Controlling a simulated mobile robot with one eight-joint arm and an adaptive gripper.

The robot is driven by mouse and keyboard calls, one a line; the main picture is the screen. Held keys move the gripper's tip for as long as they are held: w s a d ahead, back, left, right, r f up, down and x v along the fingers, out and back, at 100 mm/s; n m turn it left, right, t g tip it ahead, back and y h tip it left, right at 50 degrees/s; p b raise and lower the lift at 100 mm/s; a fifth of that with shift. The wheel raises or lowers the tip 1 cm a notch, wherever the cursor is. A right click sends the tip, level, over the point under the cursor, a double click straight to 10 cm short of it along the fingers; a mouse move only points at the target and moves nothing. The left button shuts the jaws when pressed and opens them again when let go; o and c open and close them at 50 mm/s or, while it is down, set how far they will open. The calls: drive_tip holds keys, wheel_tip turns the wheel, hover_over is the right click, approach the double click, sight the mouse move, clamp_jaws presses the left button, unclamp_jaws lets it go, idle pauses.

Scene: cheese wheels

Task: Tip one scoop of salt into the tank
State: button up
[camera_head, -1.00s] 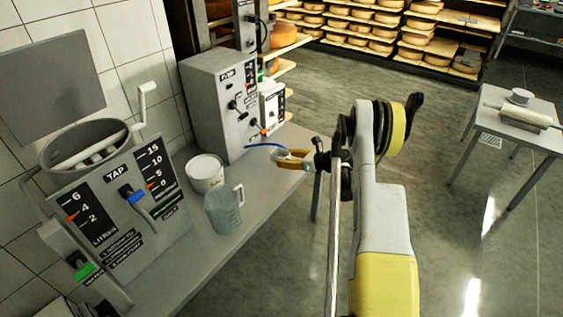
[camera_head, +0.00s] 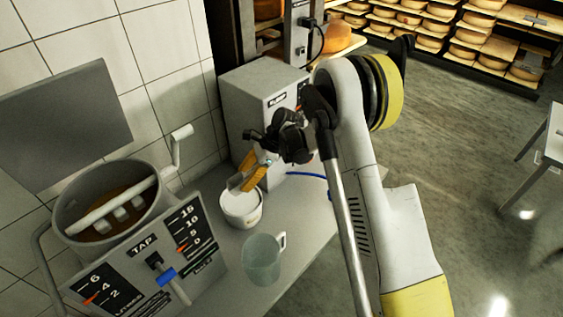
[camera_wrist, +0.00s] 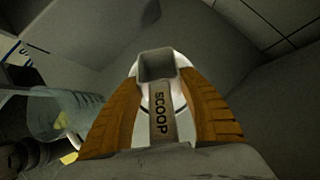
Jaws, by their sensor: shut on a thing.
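My gripper (camera_head: 254,177) has orange fingers and is shut on the grey scoop (camera_head: 236,182), whose handle reads "SCOOP" in the wrist view (camera_wrist: 160,120). The scoop's open bowl faces up in the wrist view and no salt is clearly seen in it. The gripper and scoop are over or just beside a white round tub (camera_head: 241,219) on the bench; I cannot tell whether they touch it. The tub's contents are not clear. The grey round tank (camera_head: 62,192), with a white crank and paddle and brown contents, stands at the left.
A clear jug (camera_head: 262,262) with a handle stands in front of the tub. A sloped "TAP" panel (camera_head: 150,250) with a blue lever is in front of the tank. A grey machine box (camera_head: 255,110) stands behind the tub, with a blue hose (camera_head: 308,174) to its right.

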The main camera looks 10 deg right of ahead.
drive_tip(key=shift+a+r+n, duration=0.2)
drive_tip(key=shift+a+n, duration=0.1)
drive_tip(key=shift+a, duration=0.25)
drive_tip(key=shift+s+f, duration=0.2)
drive_tip(key=shift+f, duration=0.2)
drive_tip(key=shift+f+b, duration=2.1)
drive_tip(key=shift+f, duration=0.95)
drive_tip(key=shift+r+p, duration=2.2)
drive_tip(key=shift+r, duration=2.1)
